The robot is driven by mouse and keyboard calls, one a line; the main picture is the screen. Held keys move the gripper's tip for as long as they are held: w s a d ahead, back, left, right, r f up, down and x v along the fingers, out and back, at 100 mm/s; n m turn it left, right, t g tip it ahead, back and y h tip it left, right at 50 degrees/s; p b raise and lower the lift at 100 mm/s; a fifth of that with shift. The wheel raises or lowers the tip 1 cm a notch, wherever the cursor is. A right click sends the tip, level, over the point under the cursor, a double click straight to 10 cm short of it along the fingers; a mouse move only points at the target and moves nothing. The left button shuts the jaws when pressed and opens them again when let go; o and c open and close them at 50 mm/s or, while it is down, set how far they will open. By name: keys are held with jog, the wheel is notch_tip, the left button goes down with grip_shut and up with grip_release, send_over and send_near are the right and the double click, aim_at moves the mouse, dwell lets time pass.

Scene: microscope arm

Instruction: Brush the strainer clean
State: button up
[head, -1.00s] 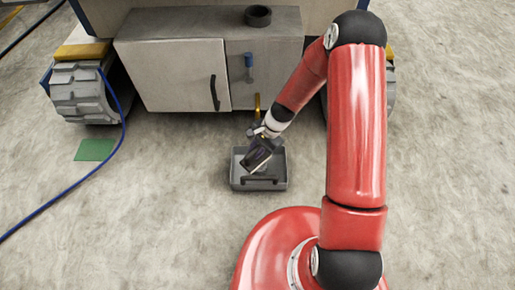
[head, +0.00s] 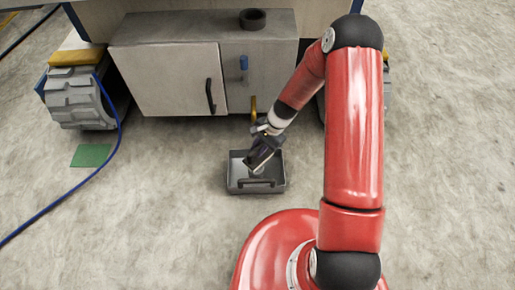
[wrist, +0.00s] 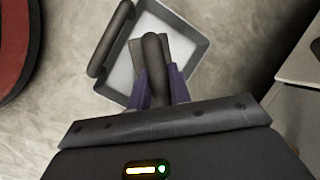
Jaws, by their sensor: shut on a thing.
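My gripper (head: 259,167) reaches down into a shallow grey tray (head: 232,185) on the floor. In the wrist view its two purple fingers (wrist: 156,84) are shut on a dark rounded handle (wrist: 154,52), seemingly that of the brush. A flat grey block shows behind the handle, low in the tray, perhaps the brush head. Whether it touches the tray floor I cannot tell. The tray in the wrist view (wrist: 192,36) has a pale inside and a dark bar handle (wrist: 110,38) on one side. I cannot make out a separate strainer; my gripper hides part of the tray.
A grey cabinet (head: 170,80) stands behind the tray, with a blue lever (head: 243,62) and a yellow lever (head: 253,107) on its front. A dark ring (head: 252,19) lies on top. A blue hose (head: 95,175) and green mat (head: 91,155) are left. Floor around the tray is clear.

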jog(key=shift+d, duration=0.1)
jog(key=shift+r+p, duration=2.4)
jog(key=shift+r, duration=1.05)
